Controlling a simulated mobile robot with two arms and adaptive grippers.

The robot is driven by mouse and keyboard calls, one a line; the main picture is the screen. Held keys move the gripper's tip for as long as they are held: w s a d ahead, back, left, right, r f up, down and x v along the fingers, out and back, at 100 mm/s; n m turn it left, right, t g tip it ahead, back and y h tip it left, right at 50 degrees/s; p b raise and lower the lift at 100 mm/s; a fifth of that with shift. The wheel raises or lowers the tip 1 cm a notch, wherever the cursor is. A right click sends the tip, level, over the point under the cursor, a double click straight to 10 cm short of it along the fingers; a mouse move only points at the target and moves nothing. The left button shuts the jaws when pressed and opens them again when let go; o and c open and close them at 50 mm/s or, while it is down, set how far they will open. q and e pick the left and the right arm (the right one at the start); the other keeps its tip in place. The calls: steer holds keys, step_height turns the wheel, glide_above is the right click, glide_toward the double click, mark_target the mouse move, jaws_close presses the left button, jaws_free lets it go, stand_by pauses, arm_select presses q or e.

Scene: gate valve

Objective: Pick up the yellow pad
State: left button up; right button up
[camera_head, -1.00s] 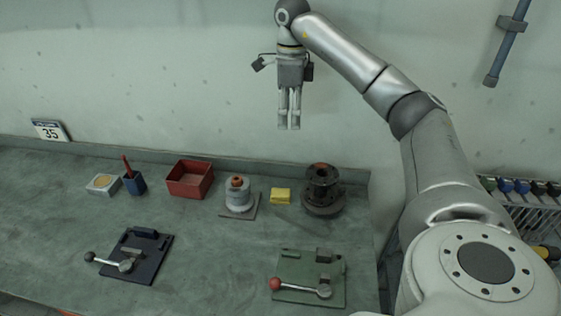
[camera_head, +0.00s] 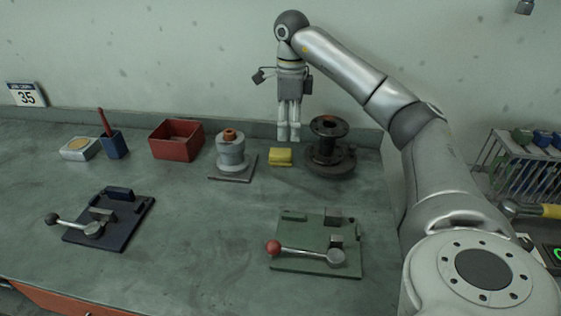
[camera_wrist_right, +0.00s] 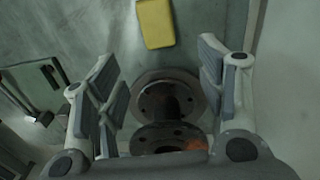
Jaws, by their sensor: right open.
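The yellow pad (camera_head: 280,157) lies flat on the grey-green bench, between a grey cylindrical part on a square plate and a dark flanged spool. It also shows at the top of the right wrist view (camera_wrist_right: 156,22), beyond the fingers and apart from them. My right gripper (camera_head: 288,138) points down, open and empty, and appears above and near the pad and the spool in the head view. In the right wrist view its two fingers (camera_wrist_right: 158,85) are spread wide with the spool seen between and below them. My left gripper is not in view.
The dark flanged spool (camera_head: 331,165) stands close right of the pad; the grey cylinder (camera_head: 231,155) stands left. A red bin (camera_head: 176,150) is further left. A green lever fixture (camera_head: 310,262) and a dark blue one (camera_head: 108,236) lie in front. The wall rises behind the bench.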

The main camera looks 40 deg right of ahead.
mark_target(286, 152)
step_height(286, 152, down, 4)
steer(key=shift+r, duration=0.15)
steer(key=shift+w+a+f, duration=0.1)
steer(key=shift+w+f, duration=0.05)
steer(key=shift+f, duration=1.25)
steer(key=shift+w+a+f, duration=0.1)
steer(key=shift+w+f, duration=0.05)
steer(key=shift+f, duration=1.2)
steer(key=shift+c, duration=0.3)
steer(key=c, duration=1)
